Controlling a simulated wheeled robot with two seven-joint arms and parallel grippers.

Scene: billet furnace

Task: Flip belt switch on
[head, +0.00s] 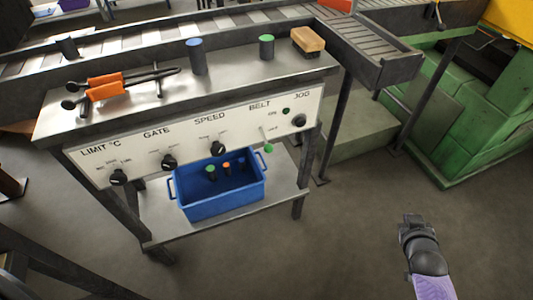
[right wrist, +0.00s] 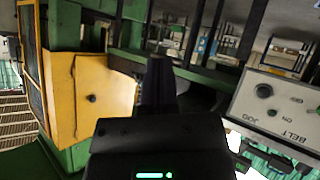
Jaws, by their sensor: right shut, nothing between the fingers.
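The belt switch (head: 267,142) is a thin lever with a green tip under the BELT label on the white control panel (head: 200,135). It points down, toward the lower label and away from the upper one. My right gripper (head: 412,222) is shut and empty, out over the floor, well to the right of and apart from the panel. In the right wrist view its dark fingers (right wrist: 158,85) are together. My left gripper is not in view.
Beside the switch are the JOG knob (head: 298,121) and a small green button (head: 286,111). A blue bin (head: 225,205) stands on the lower shelf. Orange-handled tongs (head: 105,85) and cylinders lie or stand on top. The floor between gripper and panel is clear.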

